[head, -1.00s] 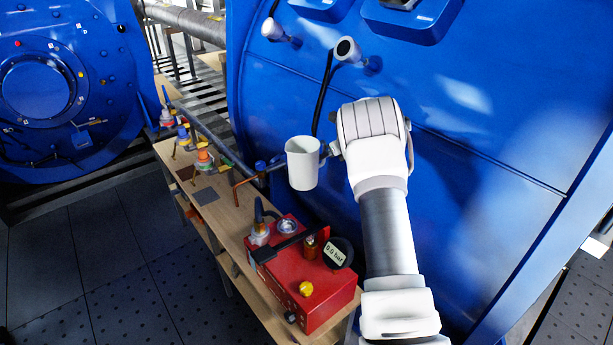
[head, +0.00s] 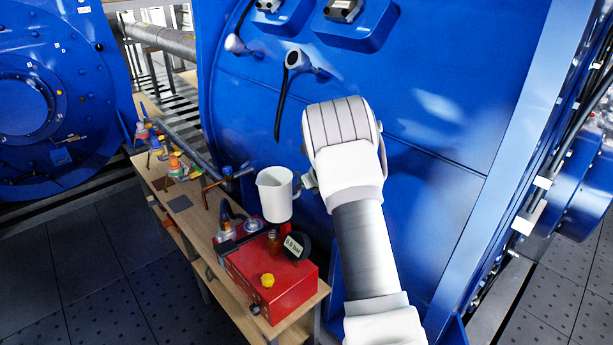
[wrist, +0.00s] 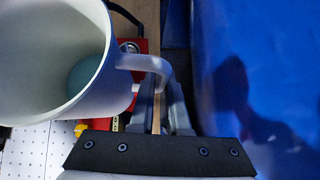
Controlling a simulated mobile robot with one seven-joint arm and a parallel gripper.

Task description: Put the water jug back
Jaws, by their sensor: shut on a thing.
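The white water jug (head: 275,195) hangs in the air above the bench in the head view, roughly upright, over the back part of the red pump box. In the wrist view the jug (wrist: 60,60) fills the left side, and I look into its open mouth at something pale blue inside. My gripper (wrist: 158,95) is shut on the jug's handle, which passes between its fingers. In the head view my gripper (head: 309,181) is small and partly hidden beside the jug's right side.
The red pump box (head: 290,290) with a gauge and yellow cap stands at the near end of the wooden bench (head: 180,203). Several small bottles and tools stand farther along it. The large blue motor housing (head: 430,100) rises close behind and to the right.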

